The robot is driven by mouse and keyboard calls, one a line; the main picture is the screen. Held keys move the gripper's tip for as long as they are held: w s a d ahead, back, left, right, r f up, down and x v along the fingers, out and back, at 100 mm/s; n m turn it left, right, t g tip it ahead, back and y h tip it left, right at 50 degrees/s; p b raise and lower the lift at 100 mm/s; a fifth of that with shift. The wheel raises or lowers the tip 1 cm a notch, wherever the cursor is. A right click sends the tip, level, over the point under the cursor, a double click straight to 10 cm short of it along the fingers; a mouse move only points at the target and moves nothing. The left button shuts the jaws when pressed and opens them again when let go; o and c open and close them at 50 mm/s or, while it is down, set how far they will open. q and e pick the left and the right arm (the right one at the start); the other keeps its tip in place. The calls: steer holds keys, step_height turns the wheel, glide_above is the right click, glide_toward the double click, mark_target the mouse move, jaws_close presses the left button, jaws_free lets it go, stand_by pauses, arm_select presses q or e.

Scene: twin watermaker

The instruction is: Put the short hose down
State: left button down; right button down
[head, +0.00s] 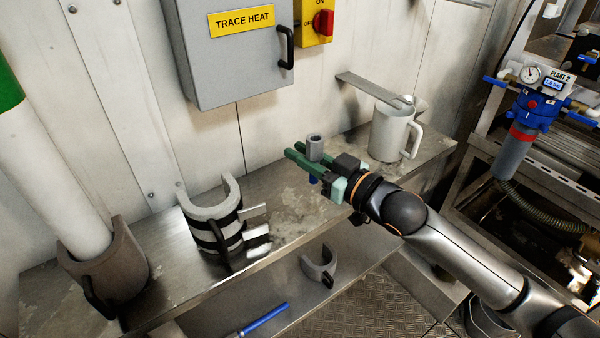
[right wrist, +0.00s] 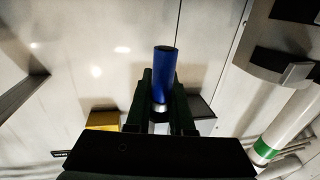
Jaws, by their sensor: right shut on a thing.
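My right gripper (head: 294,151) is above the metal shelf (head: 290,205), its two green fingers shut on the short hose. In the head view the hose shows a grey hollow end (head: 315,146) above the fingers and a bit of blue below them. It is held roughly upright, apparently clear of the shelf top. In the right wrist view the blue hose (right wrist: 165,75) with a silver band sticks out between the dark fingers (right wrist: 161,100). The middle of the hose is hidden by the fingers. My left gripper is not in view.
A white jug (head: 390,130) with a flat metal strip across it stands right of the gripper. A grey open clamp shell with black straps (head: 212,225) stands left. A brown shell (head: 105,270) surrounds the white pipe. A blue rod (head: 264,318) lies below. Shelf between is bare.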

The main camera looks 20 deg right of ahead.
steer(key=w+f, duration=0.2)
steer(key=shift+w+d+f, duration=0.1)
steer(key=shift+d+f, duration=0.05)
steer(key=shift+f, duration=0.2)
steer(key=shift+f+b, duration=0.4)
steer(key=shift+f, duration=1.2)
steer(key=shift+f, duration=0.15)
steer(key=c, duration=0.8)
jaws_free()
steer(key=v, duration=1.2)
